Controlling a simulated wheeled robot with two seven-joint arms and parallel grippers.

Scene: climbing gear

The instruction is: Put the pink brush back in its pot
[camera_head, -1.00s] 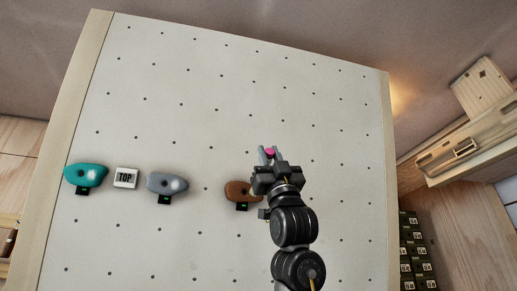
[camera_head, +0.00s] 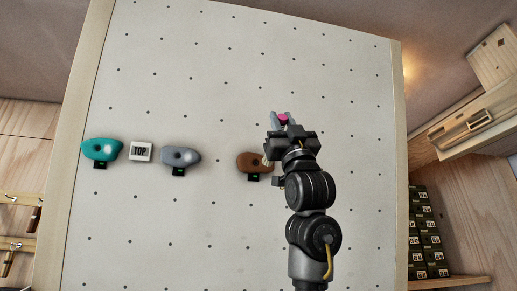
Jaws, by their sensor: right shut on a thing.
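My right gripper (camera_head: 281,118) is in front of the pale board, up and to the right of the brown hold. Its fingers are shut on a small pink thing (camera_head: 284,119), which fits the pink brush. Only a bit of pink shows between the fingertips; the rest is hidden by the gripper. No pot can be made out in this view. My left gripper is not in view.
The pale board (camera_head: 220,225) with rows of small holes fills the middle. It bears a teal hold (camera_head: 101,149), a TOP sign (camera_head: 140,152), a grey hold (camera_head: 180,157) and a brown hold (camera_head: 254,163). Dark stacked boxes (camera_head: 424,231) and a wooden rack (camera_head: 480,118) stand right.

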